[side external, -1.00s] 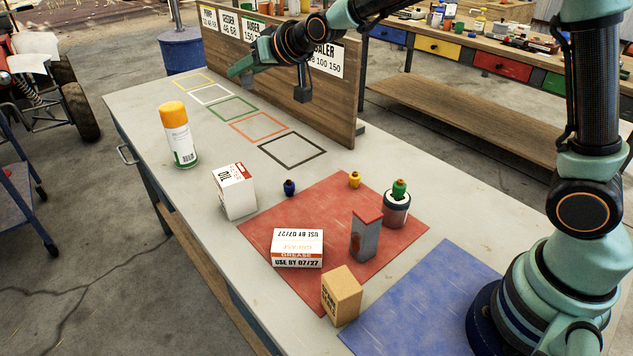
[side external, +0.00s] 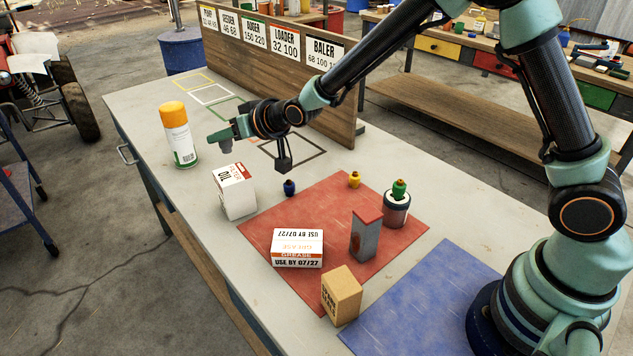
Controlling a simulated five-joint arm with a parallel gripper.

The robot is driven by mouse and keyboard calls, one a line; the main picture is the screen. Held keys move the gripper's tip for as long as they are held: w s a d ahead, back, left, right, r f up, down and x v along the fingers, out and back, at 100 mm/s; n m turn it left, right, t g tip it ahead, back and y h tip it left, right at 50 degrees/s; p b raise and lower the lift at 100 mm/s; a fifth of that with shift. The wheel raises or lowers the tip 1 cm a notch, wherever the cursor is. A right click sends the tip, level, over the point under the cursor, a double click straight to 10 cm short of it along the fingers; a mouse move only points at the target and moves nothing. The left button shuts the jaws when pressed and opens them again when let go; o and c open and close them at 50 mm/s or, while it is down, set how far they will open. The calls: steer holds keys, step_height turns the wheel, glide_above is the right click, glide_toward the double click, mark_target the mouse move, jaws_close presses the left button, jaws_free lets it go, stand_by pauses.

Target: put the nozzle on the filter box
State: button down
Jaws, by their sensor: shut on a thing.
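My gripper (side external: 222,138) is shut on a small grey piece, which I take to be the nozzle (side external: 225,147); it hangs below the jaws and its shape is mostly hidden. In the picture it is just above a white box with a red mark and "OIL" lettering (side external: 233,195), which looks like the filter box. The box stands upright on the bench left of the red mat, and a gap shows between it and the grey piece. The exact height and depth between them are hard to tell.
An orange-capped spray can (side external: 178,135) stands left of my gripper. A small blue bottle (side external: 289,188) is right of the box. The red mat (side external: 330,200) holds a grease box (side external: 298,248) and other items. A wooden sign board (side external: 270,75) stands behind.

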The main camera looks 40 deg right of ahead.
mark_target(232, 173)
steer(key=shift+f, duration=2.75)
steer(key=c, duration=0.5)
jaws_free()
steer(key=shift+f, duration=0.1)
steer(key=shift+c, duration=0.2)
